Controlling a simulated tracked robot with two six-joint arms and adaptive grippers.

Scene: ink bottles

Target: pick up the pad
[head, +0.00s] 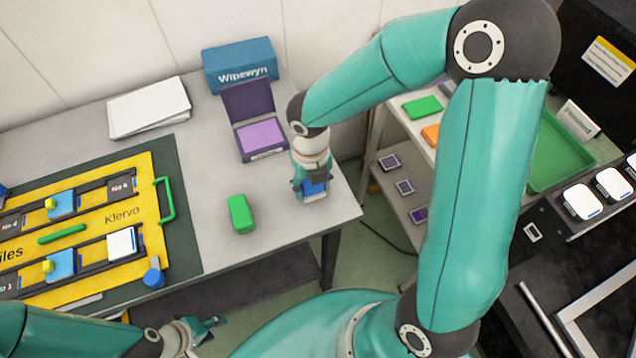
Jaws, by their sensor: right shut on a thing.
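An open dark purple case with a lilac ink pad (261,134) stands on the grey table. My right gripper (313,184) points down near the table's right edge, to the right of and nearer than that case. It is shut on a small blue thing (314,188), mostly hidden by the fingers. I cannot tell whether this blue thing is a pad or whether it touches the table. My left gripper (207,331) is low at the bottom of the view, in front of the table. Its fingers look apart and empty.
A green block (240,214) lies on the table left of my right gripper. A yellow board (100,220) on a dark mat fills the left side. A blue Wipewyn box (239,65) and white sheets (148,106) are behind. A shelf cart (405,195) stands right.

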